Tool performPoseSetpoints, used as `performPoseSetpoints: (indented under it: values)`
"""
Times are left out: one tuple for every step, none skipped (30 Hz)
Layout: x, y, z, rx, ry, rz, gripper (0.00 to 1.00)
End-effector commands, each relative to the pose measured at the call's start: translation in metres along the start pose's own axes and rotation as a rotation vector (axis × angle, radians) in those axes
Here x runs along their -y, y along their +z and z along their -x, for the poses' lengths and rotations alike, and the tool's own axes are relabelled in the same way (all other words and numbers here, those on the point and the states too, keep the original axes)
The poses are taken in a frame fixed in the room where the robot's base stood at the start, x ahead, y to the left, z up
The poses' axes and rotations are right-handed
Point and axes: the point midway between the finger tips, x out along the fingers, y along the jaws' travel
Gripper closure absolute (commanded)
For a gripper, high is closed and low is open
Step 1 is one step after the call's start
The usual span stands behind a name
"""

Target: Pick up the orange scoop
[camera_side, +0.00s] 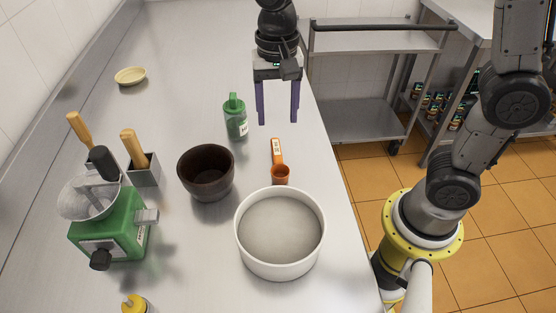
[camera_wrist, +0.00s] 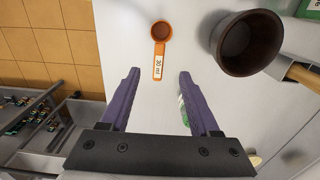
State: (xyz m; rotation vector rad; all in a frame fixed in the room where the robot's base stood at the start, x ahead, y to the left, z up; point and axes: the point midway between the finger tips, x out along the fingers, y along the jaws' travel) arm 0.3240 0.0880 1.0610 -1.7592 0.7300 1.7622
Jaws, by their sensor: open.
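The orange scoop (camera_side: 278,161) lies on the steel counter in the side view, its round bowl toward the white pot and its labelled handle pointing away. In the wrist view the scoop (camera_wrist: 160,46) lies ahead of my fingertips, bowl farther off and handle toward me. My gripper (camera_side: 278,122) is open and empty, its two purple fingers pointing down over the counter, apart from the scoop. The scoop is fully visible.
A white pot (camera_side: 243,247) stands close to the scoop's bowl. A dark brown bowl (camera_side: 206,184) and a green bottle (camera_side: 235,122) stand to the left. The counter's right edge is near the scoop.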

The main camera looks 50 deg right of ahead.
Motion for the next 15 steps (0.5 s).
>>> performPoseSetpoints:
  values:
    - [-0.001,0.001,-0.01,0.003,0.004,0.0,0.38]
    - [-0.002,0.001,-0.015,0.002,0.004,0.0,0.38]
    - [-0.002,0.001,-0.023,0.003,0.005,0.0,0.38]
    - [-0.002,0.001,-0.029,0.003,0.005,0.0,0.38]
    - [-0.002,0.0,-0.035,0.002,0.004,0.0,0.38]
    - [-0.002,0.0,-0.042,0.002,0.003,0.0,0.38]
    - [-0.002,0.001,-0.048,0.002,0.003,-0.001,0.38]
    - [-0.002,0.0,-0.052,0.002,0.003,-0.001,0.38]
    - [-0.002,0.0,-0.058,0.002,0.003,-0.001,0.38]
    - [-0.001,0.0,-0.062,0.001,0.001,-0.001,0.38]
    - [-0.001,0.0,-0.065,0.001,0.001,-0.001,0.38]
    - [-0.001,0.0,-0.069,0.001,0.001,-0.001,0.38]
    - [-0.001,0.0,-0.071,0.0,0.0,-0.001,0.38]
    - [-0.001,0.0,-0.072,0.0,0.0,-0.001,0.38]
    - [-0.001,0.0,-0.074,0.0,0.0,-0.001,0.38]
